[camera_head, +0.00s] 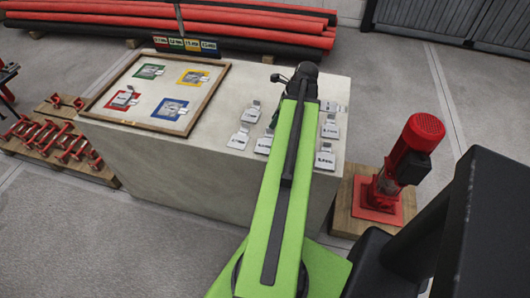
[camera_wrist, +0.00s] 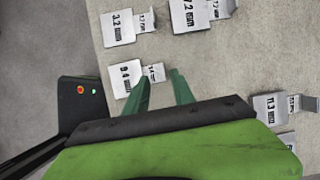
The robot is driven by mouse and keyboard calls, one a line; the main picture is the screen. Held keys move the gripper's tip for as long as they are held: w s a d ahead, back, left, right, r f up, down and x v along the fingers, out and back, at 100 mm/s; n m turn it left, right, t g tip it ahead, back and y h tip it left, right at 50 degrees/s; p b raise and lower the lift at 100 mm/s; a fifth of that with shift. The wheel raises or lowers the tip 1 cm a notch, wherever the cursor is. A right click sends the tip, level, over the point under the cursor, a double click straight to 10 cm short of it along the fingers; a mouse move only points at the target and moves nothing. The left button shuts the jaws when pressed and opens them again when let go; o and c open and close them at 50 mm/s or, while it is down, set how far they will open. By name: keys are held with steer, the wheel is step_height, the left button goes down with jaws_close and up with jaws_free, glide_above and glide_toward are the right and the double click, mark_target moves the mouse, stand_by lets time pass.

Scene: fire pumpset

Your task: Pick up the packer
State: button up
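Several packers, grey plates with white number labels and small tags, lie on the table. In the wrist view one reads about 9.4 (camera_wrist: 126,79), one 3.2 (camera_wrist: 118,27), one 7.2 (camera_wrist: 188,14) and one 11.3 (camera_wrist: 271,108). My gripper (camera_wrist: 162,80) shows there as two green fingers, spread apart with nothing held. The left finger overlaps the edge of the 9.4 packer, whose small tag shows near the gap between the fingertips. Height above the table is hard to tell.
A red pump (camera_head: 405,165) stands on a pallet at right. Red pipes (camera_head: 170,18) lie behind. A black box (camera_wrist: 82,104) shows in the wrist view.

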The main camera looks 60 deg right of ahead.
mark_target(267, 141)
steer(key=b+x, duration=0.5)
steer(key=shift+s+d+f, duration=0.25)
steer(key=shift+d, duration=0.05)
steer(key=shift+r, duration=0.15)
jaws_close()
stand_by(1.0)
